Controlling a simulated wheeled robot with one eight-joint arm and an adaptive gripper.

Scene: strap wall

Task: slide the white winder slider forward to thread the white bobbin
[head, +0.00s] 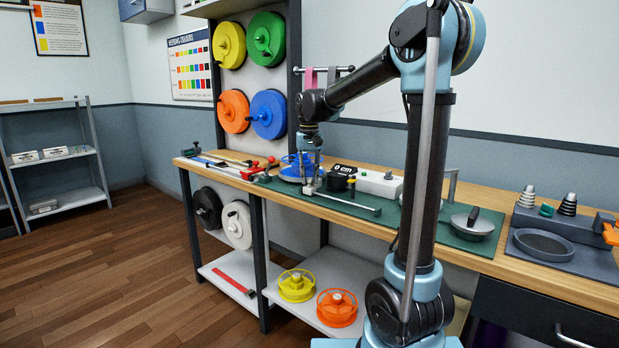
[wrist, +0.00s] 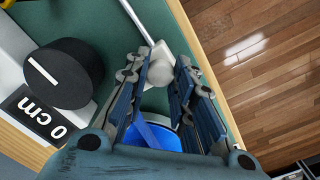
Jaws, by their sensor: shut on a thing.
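My gripper (head: 311,180) is low over the front of the winder mat, at the left end of a thin metal rail (head: 347,203). In the wrist view my gripper (wrist: 163,72) has its fingers on either side of the white slider (wrist: 160,52), a pale block at the end of the rail (wrist: 138,20), and is shut on it. A blue bobbin (wrist: 160,136) shows below, between the fingers; the fingers partly hide it. In the head view the blue bobbin (head: 291,174) is just behind the gripper. A white spool (head: 237,226) hangs below the bench; I see no white bobbin on the winder.
A black round piece (wrist: 64,74) and a "0 cm" display (wrist: 36,115) stand close beside the gripper. A pan-like disc (head: 471,223) sits right on the mat. Strap tools (head: 225,166) lie left. Yellow (head: 297,286) and orange (head: 337,307) bobbins are on the lower shelf.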

